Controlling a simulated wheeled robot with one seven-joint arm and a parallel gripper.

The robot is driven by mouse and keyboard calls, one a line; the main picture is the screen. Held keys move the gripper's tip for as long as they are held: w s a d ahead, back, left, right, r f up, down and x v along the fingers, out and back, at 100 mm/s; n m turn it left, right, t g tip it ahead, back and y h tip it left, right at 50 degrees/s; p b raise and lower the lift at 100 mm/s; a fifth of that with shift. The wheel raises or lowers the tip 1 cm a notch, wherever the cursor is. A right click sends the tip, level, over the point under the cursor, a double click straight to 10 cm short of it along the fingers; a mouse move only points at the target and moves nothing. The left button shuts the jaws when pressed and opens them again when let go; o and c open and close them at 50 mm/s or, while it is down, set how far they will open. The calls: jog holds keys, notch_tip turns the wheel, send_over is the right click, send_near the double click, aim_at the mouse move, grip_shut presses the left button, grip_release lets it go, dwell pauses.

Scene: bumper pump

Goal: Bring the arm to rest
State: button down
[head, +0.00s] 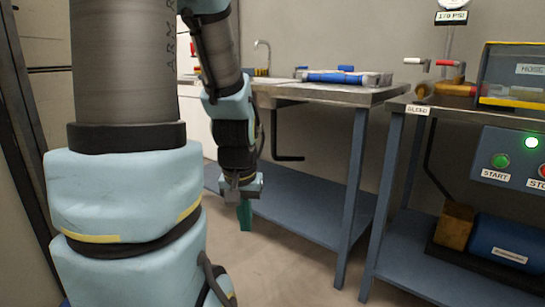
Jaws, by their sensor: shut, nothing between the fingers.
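My arm fills the left of the head view, with light blue shells and grey links. My gripper (245,215) hangs pointing down at the arm's end, in front of the left workbench and above the floor. Its teal fingers are together with nothing visible between them. The gripper appears apart from the bench and its lower shelf. Part of the bench and the sink area is hidden behind my arm.
The right bench (400,104) holds a control box (515,158) with a green START button (501,161); a blue motor (500,240) sits below. Floor (290,270) in front is clear.

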notch_tip(320, 180, up, 32)
jog(key=s+p, duration=0.1)
jog(key=p, duration=3.1)
jog(key=shift+s+a+g, duration=0.3)
jog(key=shift+a, duration=0.05)
